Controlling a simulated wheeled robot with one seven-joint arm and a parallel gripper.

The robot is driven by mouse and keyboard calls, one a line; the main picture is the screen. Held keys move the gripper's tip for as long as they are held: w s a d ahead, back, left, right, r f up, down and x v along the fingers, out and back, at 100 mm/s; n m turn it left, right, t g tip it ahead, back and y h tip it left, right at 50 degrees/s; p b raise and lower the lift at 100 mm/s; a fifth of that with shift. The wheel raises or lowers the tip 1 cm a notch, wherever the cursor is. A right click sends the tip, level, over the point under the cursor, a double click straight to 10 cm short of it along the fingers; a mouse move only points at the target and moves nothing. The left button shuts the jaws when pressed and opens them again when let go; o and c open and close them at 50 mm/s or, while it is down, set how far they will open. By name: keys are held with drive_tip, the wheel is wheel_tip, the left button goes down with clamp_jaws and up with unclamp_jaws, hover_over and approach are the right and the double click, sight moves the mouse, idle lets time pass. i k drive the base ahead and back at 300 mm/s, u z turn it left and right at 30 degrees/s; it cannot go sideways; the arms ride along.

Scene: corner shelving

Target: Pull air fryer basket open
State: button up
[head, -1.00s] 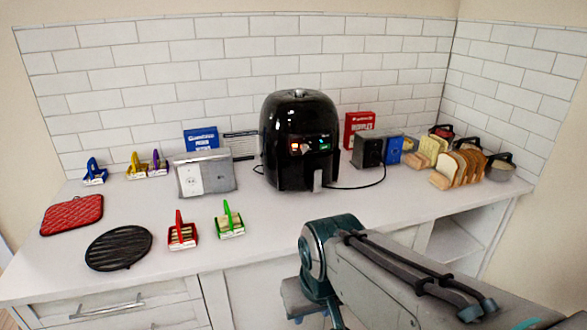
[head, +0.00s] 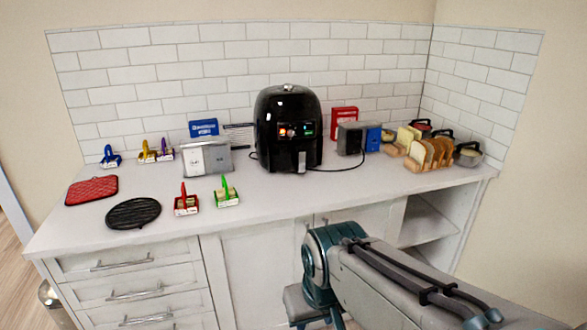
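The black air fryer (head: 287,108) stands upright on the white counter against the tiled wall. Its lit display faces me. Its basket looks shut, with the grey handle (head: 302,161) at the lower front. My arm reaches in from the lower right, in front of the counter and below its top. My gripper's fingers cannot be made out, so I cannot tell whether they are open or shut. Nothing of mine touches the air fryer.
A grey box-shaped appliance (head: 206,160) stands left of the fryer. A green-handled item (head: 226,193) and a red-handled item (head: 186,202) stand near the front edge. A black round grate (head: 134,213) lies at left. A toast rack (head: 430,154) stands at right. Counter before the fryer is clear.

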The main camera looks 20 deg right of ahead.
sight(299, 156)
drive_tip(key=k, duration=0.6)
drive_tip(key=u, duration=1)
drive_tip(key=i, duration=1.25)
drive_tip(key=z, duration=0.9)
drive_tip(key=i, duration=0.9)
drive_tip(key=z, duration=0.25)
